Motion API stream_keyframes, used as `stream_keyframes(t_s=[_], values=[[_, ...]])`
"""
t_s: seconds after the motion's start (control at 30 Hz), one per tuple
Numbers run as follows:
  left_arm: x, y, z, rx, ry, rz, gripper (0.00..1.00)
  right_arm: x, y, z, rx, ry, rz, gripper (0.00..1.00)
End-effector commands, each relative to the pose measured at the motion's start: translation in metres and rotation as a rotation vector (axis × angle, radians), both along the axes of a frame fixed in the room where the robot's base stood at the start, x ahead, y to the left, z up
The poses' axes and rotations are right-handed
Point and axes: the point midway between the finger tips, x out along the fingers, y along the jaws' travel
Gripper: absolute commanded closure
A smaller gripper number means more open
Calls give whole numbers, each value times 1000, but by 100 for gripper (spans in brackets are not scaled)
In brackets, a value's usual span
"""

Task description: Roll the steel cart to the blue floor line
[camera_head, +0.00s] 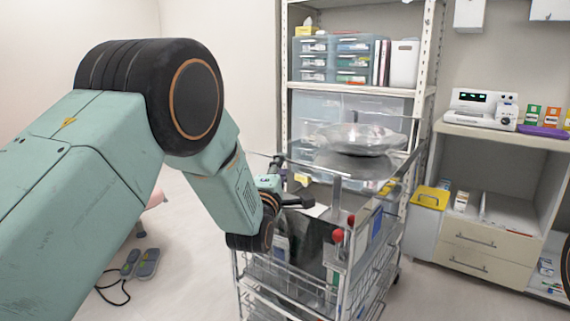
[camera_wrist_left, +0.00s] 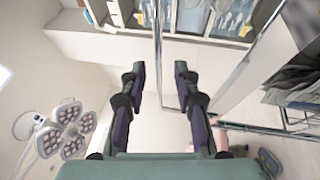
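The steel cart (camera_head: 345,269) stands right of centre in the head view, with wire baskets below and a top shelf bearing a steel basin (camera_head: 352,138). My left gripper (camera_head: 289,184) is at the cart's near left side, by its upper rail. In the left wrist view its two fingers (camera_wrist_left: 161,85) are spread apart. A thin chrome bar (camera_wrist_left: 157,50), seemingly part of the cart, shows between them. Neither finger visibly closes on it. My left forearm hides part of the cart's left side. The blue floor line is not in view. My right gripper is not in view.
A shelf rack (camera_head: 433,60) with drawer boxes stands behind the cart. A counter (camera_head: 480,131) with a white device (camera_head: 481,108) and a yellow-lidded bin (camera_head: 430,197) are at right. A foot pedal (camera_head: 146,263) with a cable lies on the floor at left.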

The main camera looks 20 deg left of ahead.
Motion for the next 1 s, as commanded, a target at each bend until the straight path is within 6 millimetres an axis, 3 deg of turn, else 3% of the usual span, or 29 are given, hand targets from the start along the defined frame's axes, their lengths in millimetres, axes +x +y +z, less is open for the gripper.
stream_keyframes(t_s=[0.3, 0.7, 1.0], values=[[37, 2, 5, 0, -1, -1, 69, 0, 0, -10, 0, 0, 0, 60], [43, 2, 7, 1, 1, -1, 69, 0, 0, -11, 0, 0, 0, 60], [43, 2, 7, 1, 1, -1, 94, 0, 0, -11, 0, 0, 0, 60]])
